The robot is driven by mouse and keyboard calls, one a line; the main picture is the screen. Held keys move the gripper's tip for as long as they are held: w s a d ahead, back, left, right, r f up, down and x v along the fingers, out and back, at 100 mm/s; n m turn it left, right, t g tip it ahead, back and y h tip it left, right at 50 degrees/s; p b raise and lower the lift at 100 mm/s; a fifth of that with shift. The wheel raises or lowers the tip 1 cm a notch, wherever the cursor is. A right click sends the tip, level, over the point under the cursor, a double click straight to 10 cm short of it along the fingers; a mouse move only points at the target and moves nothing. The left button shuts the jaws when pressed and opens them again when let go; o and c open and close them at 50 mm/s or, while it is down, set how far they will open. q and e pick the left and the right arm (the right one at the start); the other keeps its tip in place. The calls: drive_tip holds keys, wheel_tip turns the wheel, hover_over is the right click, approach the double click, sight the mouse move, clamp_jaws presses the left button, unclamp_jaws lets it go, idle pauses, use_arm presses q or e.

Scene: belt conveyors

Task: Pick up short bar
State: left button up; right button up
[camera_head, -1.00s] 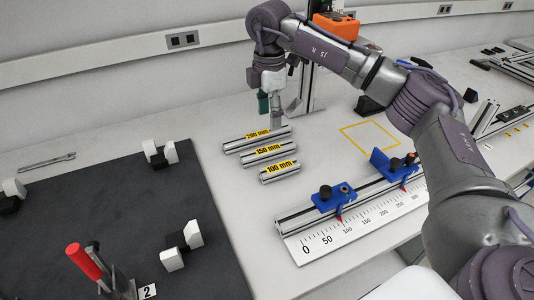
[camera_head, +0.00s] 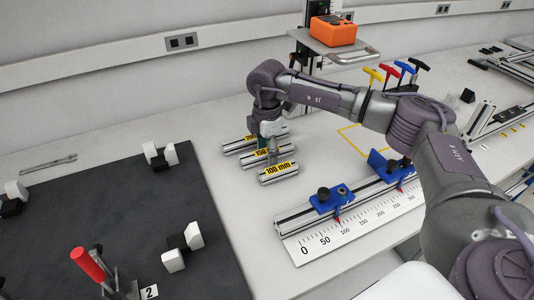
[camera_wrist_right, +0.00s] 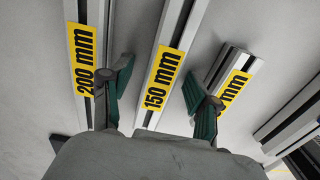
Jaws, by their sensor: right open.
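The short bar, labelled 100 mm (camera_head: 278,172), lies on the white table as the nearest and shortest of three bars. In the wrist view the short bar (camera_wrist_right: 217,67) is on the right, its label partly hidden by a finger. My right gripper (camera_head: 268,153) hangs just behind it, over the 150 mm bar (camera_head: 253,160). In the wrist view the open, empty right gripper (camera_wrist_right: 160,88) has its green fingers on either side of the 150 mm bar (camera_wrist_right: 175,38); its height above the bars is unclear. My left gripper is not in view.
The 200 mm bar (camera_head: 236,146) lies behind the others. A ruler rail (camera_head: 350,224) with blue stops is at the right front. A dark mat (camera_head: 100,215) with clamps and white blocks is on the left. A yellow outlined area is clear.

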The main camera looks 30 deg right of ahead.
clamp_jaws()
